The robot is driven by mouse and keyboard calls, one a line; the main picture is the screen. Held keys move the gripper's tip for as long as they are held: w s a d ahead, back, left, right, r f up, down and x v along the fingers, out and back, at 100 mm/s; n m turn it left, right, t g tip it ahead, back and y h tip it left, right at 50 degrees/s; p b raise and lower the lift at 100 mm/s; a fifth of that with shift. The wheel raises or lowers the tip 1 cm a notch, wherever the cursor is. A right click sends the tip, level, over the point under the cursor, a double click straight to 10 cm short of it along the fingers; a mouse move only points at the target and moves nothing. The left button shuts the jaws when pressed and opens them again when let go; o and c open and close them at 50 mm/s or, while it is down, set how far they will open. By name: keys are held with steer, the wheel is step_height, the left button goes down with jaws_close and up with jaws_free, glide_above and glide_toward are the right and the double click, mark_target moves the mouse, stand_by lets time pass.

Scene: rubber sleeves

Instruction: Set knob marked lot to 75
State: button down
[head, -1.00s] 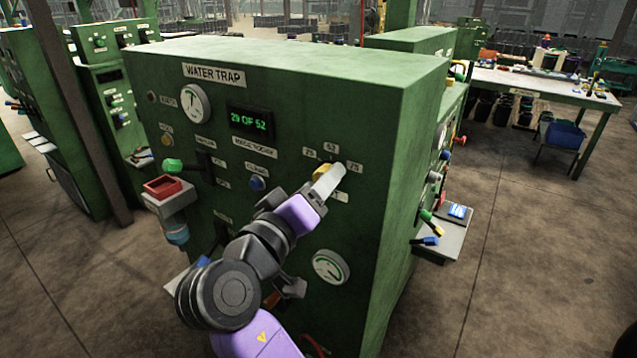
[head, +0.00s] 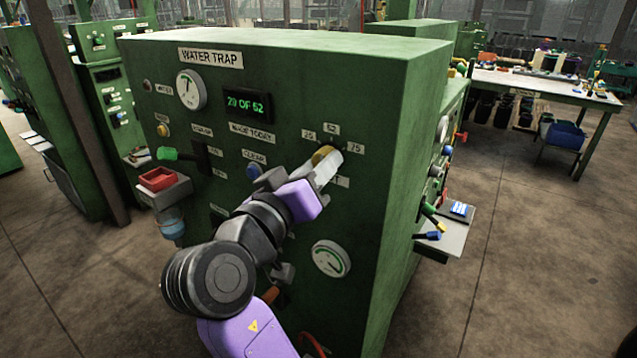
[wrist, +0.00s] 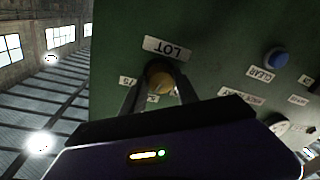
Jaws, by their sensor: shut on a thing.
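The knob marked lot is yellow (head: 322,155) and sits on the front of the green WATER TRAP cabinet (head: 300,95), among labels 25, 52 and 75. My gripper (head: 328,165) reaches it from the front, and its fingers are shut on the knob. In the wrist view the knob (wrist: 160,80) sits between the two fingertips, below the upside-down LOT label (wrist: 167,48). The 75 label (head: 355,148) is to the right of the knob in the head view. The fingers hide part of the knob, and I cannot tell where its pointer stands.
A blue CLEAR button (head: 254,171), a green-handled lever (head: 175,154) and a lower gauge (head: 331,259) are on the same panel. A red tray (head: 157,179) juts out at the left. A side shelf (head: 450,232) sticks out at the right. The floor at right is clear.

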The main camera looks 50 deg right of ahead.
steer(key=m+b, duration=0.3)
steer(key=b, duration=0.2)
steer(key=m+b, duration=0.4)
steer(key=b, duration=0.2)
steer(key=shift+w+f+m+g+h, duration=0.1)
steer(key=shift+f+m+g+h, duration=0.1)
steer(key=shift+m+g+h, duration=0.1)
steer(key=shift+r+b, duration=0.1)
steer(key=shift+b, duration=0.2)
steer(key=c, duration=0.9)
jaws_free()
steer(key=shift+a, duration=0.1)
